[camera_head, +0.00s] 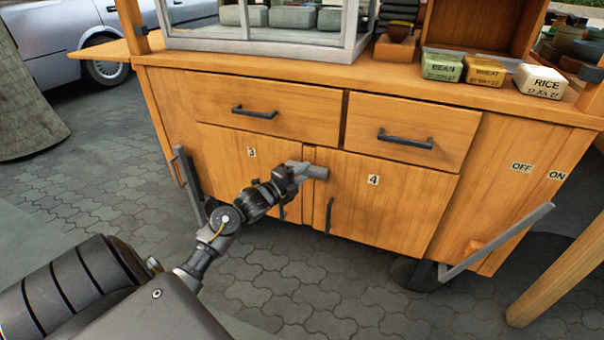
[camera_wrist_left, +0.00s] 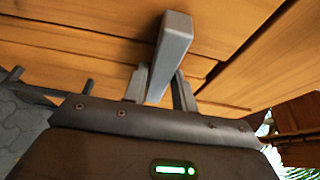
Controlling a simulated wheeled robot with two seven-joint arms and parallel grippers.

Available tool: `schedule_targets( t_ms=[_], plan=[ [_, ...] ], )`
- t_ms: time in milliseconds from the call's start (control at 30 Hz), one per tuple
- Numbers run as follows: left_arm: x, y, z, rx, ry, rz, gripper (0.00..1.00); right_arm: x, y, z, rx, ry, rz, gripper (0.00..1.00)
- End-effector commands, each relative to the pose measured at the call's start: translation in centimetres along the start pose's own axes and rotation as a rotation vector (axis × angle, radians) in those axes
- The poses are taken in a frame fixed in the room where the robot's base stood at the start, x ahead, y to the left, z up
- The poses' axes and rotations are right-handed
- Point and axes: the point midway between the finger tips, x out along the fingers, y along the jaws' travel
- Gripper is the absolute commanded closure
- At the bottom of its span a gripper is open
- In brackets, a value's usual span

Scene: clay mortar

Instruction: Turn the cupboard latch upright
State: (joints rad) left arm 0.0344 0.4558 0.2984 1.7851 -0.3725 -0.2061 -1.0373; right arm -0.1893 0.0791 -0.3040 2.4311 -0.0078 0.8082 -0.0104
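The cupboard latch (camera_head: 316,171) is a short grey bar over the seam between the lower doors marked 3 and 4. It lies sideways in the head view, its free end pointing right over door 4. My left gripper (camera_head: 294,172) is at the latch's left part. In the left wrist view the latch (camera_wrist_left: 174,45) runs between the two fingers of my left gripper (camera_wrist_left: 160,85), which sit close against its sides. The gripper hides part of the latch in the head view. My right gripper is not in view.
Two drawers with dark handles (camera_head: 405,139) are above the doors. Door 4 has an upright handle (camera_head: 329,215). A grey bar (camera_head: 497,243) juts out at the cupboard's lower right. Labelled blocks, one reading RICE (camera_head: 540,82), stand on the countertop. The paving in front is clear.

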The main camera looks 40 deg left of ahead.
Motion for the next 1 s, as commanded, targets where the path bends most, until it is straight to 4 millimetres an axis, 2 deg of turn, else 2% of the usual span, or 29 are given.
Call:
schedule_targets(
  t_ms=[33,200,567,1000],
  plan=[
    [-0.01,0.01,0.00,0.000,0.000,0.000,0.80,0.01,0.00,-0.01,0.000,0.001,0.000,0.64],
    [-0.02,0.02,0.01,0.000,0.000,0.000,1.00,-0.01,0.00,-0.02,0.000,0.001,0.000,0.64],
    [-0.02,0.05,0.05,-0.064,-0.001,-0.023,1.00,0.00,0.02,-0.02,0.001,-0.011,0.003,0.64],
    [0.03,0.16,-0.05,-0.398,-0.001,-0.161,1.00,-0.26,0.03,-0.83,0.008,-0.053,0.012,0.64]
  ],
)
